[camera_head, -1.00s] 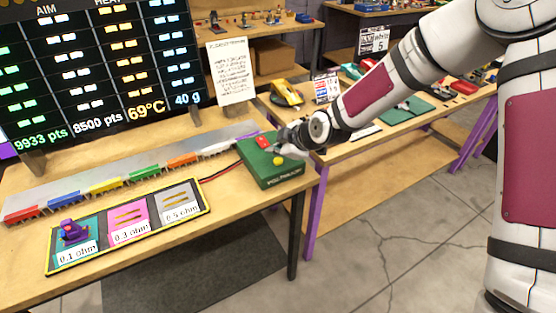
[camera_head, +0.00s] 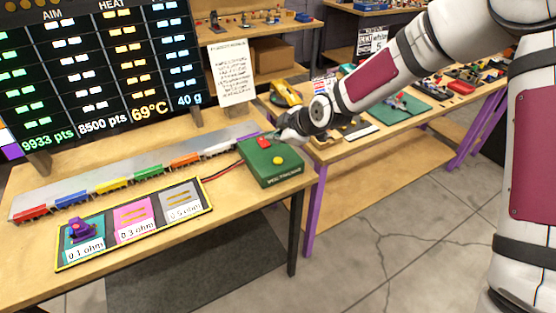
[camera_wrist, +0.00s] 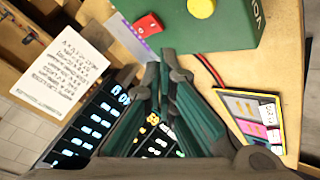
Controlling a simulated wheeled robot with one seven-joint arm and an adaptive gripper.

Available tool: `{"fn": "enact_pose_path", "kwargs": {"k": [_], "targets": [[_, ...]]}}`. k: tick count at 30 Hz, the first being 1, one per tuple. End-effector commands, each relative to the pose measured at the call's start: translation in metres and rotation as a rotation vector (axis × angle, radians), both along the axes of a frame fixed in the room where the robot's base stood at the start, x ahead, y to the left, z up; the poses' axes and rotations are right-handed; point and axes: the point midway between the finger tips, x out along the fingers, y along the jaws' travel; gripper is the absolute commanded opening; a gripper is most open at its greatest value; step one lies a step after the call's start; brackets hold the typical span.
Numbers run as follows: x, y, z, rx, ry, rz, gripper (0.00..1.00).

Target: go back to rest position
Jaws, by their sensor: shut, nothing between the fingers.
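My gripper (camera_head: 284,134) is at the end of my raised arm, just above and behind the green box (camera_head: 272,172) at the table's right end. The box has a red switch (camera_head: 264,143) and a yellow button (camera_head: 278,160) on top. In the wrist view my gripper's fingers (camera_wrist: 160,62) are together and hold nothing. The green box (camera_wrist: 222,32) lies beyond the fingertips there, with the red switch (camera_wrist: 148,25) and the yellow button (camera_wrist: 201,7). I see no contact between the fingers and the box, though the head view leaves the gap unclear.
A tray (camera_head: 140,233) with labelled ohm compartments lies at the table's front, a purple piece (camera_head: 80,230) in its left one. A strip of colored blocks (camera_head: 112,185) runs behind it. A scoreboard screen (camera_head: 100,70) and a paper sheet (camera_head: 231,75) stand at the back.

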Motion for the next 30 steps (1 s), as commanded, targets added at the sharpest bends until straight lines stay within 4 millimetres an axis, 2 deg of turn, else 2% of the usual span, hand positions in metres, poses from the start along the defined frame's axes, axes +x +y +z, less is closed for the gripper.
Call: {"fn": "enact_pose_path", "kwargs": {"k": [10,14,17,23,30], "targets": [[-0.001,-0.001,0.001,-0.003,0.002,-0.002,0.0],[-0.008,-0.014,0.011,-0.034,0.024,-0.033,0.0],[-0.02,-0.035,0.027,-0.078,0.06,-0.095,0.0],[-0.058,-0.093,0.071,-0.157,0.149,-0.3,0.0],[-0.121,-0.158,0.126,-0.171,0.235,-0.603,0.0]]}}
